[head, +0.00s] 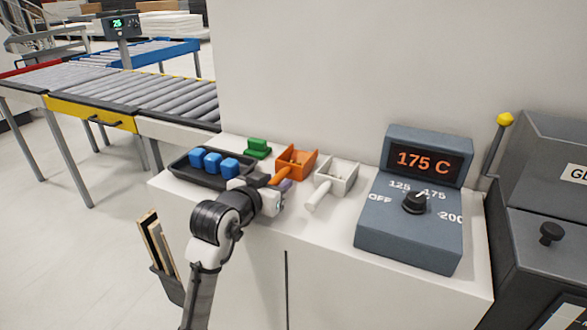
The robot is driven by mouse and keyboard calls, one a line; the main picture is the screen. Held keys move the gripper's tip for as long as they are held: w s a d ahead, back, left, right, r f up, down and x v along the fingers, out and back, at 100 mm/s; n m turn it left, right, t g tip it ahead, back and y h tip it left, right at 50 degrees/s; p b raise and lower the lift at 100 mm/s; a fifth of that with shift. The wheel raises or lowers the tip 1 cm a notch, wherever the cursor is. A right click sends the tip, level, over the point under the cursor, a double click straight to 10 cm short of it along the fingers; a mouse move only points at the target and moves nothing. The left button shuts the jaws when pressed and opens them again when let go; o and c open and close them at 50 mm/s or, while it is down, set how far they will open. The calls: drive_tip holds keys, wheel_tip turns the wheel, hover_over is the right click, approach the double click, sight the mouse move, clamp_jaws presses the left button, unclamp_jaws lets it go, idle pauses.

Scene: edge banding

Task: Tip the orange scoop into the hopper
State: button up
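The orange scoop (296,160) sits on the white counter, its square bowl toward the wall and its handle pointing to the front left. My gripper (276,188) is at the handle end of the scoop, low over the counter. My own wrist and the small view hide its fingers, so I cannot tell whether they are around the handle or beside it. The grey machine at the right edge, with a label starting "GL" (577,173), may be the hopper. It is cut off by the picture edge, and no opening shows clearly.
A white scoop (338,178) lies just right of the orange one. A dark tray (180,170) holds blue blocks, with a green block (257,147) behind. A control box (412,222) reading 175 C stands between scoops and machine. A yellow-knobbed lever (497,145) rises beside the machine.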

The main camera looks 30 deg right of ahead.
clamp_jaws()
drive_tip(key=shift+r+p, duration=2.85)
drive_tip(key=shift+r, duration=0.7)
